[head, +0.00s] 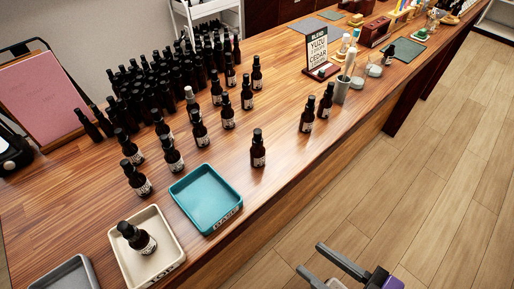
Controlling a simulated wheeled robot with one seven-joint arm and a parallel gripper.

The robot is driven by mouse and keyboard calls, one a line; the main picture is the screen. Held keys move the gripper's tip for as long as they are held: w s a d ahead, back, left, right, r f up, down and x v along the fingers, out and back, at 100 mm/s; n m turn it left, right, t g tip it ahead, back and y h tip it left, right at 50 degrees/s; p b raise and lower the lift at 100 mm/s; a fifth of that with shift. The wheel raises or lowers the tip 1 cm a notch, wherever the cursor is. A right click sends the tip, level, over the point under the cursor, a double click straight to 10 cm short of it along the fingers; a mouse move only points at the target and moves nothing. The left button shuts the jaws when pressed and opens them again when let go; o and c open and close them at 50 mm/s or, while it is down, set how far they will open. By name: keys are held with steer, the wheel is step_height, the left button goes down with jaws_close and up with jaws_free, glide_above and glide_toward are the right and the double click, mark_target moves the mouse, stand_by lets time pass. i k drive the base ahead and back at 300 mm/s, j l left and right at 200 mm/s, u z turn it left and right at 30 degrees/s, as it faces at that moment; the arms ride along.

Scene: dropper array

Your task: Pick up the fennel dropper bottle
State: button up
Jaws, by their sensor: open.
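Several dark dropper bottles with black caps and small white labels stand on the wooden counter. Their label text is too small to read, so I cannot tell which one is fennel. One bottle (258,148) stands alone near the counter's front edge. A pair of bottles (316,108) stands further right, and loose rows stand left of centre. My gripper (325,265) is at the bottom edge, partly cut off, over the floor in front of the counter. It is open and empty, apart from all bottles.
A teal tray (207,197) and a grey tray (72,274) sit near the front edge. A dense bottle cluster fills the back left. A sign (318,50) and a grey cup (342,89) stand to the right.

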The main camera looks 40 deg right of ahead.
mark_target(258, 152)
steer(key=z, duration=0.6)
steer(key=k+j+z, duration=0.1)
steer(key=j+z, duration=0.15)
steer(key=z, duration=0.15)
steer(key=k+j+z, duration=0.1)
steer(key=j+z, duration=0.25)
steer(key=k+j+z, duration=0.1)
steer(key=z, duration=0.3)
steer(key=k+j+z, duration=0.15)
steer(key=z, duration=0.2)
steer(key=k+j+z, duration=0.2)
steer(key=k+j, duration=0.45)
steer(key=i+j, duration=0.15)
